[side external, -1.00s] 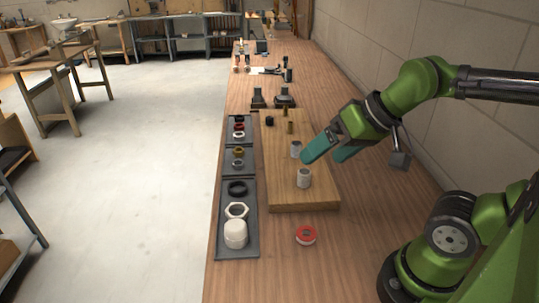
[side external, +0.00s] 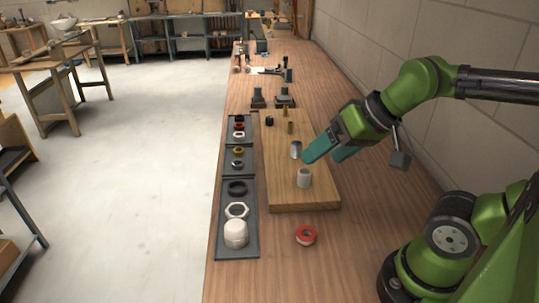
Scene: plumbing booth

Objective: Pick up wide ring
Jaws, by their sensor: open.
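The near grey tray (side external: 249,247) on the left of the bench holds a wide black ring (side external: 237,188) at its far end. A white hexagonal ring (side external: 237,210) lies just nearer in the same tray. I cannot tell for certain which of the two is the wide ring. My gripper (side external: 322,158) has teal fingers and is open, with nothing seen between them. It hangs above the wooden board, right of and well apart from both rings. Its far finger is partly hidden behind the near one.
A white cap (side external: 235,234) stands at the tray's near end. Farther trays hold several smaller rings. The wooden board (side external: 300,202) carries two upright pale cylinders (side external: 304,178) and brass fittings (side external: 289,128). A red-and-white tape roll (side external: 306,235) lies on clear bench in front.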

